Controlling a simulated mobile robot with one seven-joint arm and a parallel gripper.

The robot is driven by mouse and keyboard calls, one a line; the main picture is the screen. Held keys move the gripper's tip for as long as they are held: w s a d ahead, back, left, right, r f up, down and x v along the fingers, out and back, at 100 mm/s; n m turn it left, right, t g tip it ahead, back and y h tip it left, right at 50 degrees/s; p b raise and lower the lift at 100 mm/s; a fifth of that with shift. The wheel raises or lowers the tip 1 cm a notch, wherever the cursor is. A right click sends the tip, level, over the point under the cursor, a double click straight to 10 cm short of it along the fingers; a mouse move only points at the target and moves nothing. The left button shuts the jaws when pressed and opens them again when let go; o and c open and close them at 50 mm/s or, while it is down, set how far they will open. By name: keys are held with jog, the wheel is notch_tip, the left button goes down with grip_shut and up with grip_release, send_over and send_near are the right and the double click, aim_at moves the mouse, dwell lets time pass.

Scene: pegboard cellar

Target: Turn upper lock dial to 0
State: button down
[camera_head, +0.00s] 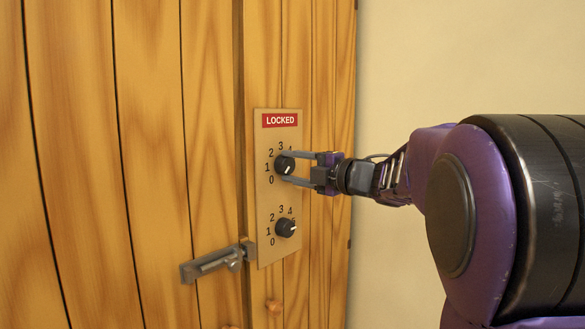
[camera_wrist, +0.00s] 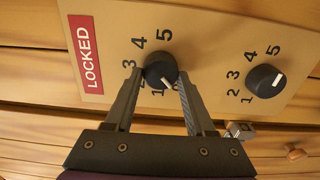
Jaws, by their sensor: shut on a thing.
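The upper lock dial (camera_head: 285,165) is a round black knob on a tan plate (camera_head: 264,245), under a red LOCKED sign (camera_head: 280,119). My gripper (camera_wrist: 157,82) is shut on this dial, one finger on each side of it. In the wrist view the dial's white mark points down toward the fingers, near the 1. The 0 is hidden there by a finger, but it shows at the dial's lower left in the head view. The lower dial (camera_wrist: 266,80), also black with a white mark, sits apart from the gripper.
The plate is on a wooden plank door (camera_head: 80,150). A grey metal latch bar (camera_head: 215,262) lies left of the plate's lower end. A small wooden knob (camera_head: 273,306) sits below. A plain cream wall (camera_head: 450,60) is at right.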

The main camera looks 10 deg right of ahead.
dwell(0.3)
jog(key=shift+c, duration=1.3)
grip_release()
jog(key=shift+s, duration=0.1)
